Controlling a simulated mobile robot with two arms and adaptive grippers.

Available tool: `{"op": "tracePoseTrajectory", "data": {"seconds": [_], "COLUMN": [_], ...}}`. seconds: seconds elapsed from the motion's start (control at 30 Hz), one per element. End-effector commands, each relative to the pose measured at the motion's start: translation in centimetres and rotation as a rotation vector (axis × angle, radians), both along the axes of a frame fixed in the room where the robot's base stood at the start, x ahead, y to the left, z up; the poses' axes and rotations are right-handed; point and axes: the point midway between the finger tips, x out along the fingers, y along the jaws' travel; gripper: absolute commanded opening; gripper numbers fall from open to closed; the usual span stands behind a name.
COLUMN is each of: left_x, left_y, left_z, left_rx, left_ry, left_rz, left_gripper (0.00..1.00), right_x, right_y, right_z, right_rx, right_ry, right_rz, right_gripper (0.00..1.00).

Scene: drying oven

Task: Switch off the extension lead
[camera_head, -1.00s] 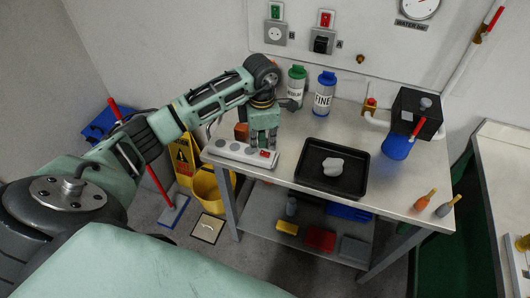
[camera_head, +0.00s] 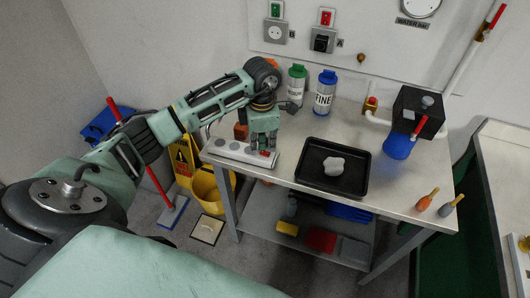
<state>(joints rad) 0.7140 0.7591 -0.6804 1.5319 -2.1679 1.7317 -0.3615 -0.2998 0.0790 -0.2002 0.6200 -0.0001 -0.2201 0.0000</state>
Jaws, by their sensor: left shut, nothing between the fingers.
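The white extension lead (camera_head: 230,148) lies along the front left edge of the table, with several grey sockets in a row. A red switch (camera_head: 265,153) shows at its right end. My left gripper (camera_head: 264,147) points down over that right end, shut and empty, with its fingertips at or just above the switch. I cannot tell whether they touch it. The switch is partly hidden by the fingers, and its position cannot be read. My right gripper is not in view.
A black tray (camera_head: 309,180) with a white lump (camera_head: 334,166) is right of the lead. Green-capped (camera_head: 297,84) and blue-capped (camera_head: 325,94) containers stand behind the gripper. An orange-brown block (camera_head: 241,131) is behind the lead. A yellow bucket (camera_head: 207,189) stands on the floor at left.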

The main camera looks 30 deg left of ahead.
Motion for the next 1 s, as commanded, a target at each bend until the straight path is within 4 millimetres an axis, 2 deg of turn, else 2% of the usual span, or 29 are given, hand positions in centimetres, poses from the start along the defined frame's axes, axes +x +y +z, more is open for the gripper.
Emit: {"op": "tracePoseTrajectory", "data": {"seconds": [0.67,1.0], "left_x": [-0.1,0.0], "left_y": [0.0,0.0], "left_z": [-0.9,1.3], "left_rx": [-0.001,0.0], "left_ry": [0.002,0.001], "left_rz": [0.0,-0.001], "left_gripper": [0.0,0.0], "right_x": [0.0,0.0], "right_y": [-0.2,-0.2], "right_z": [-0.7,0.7], "right_rx": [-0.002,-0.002], "right_ry": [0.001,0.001], "right_rz": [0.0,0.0], "right_gripper": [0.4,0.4]}}
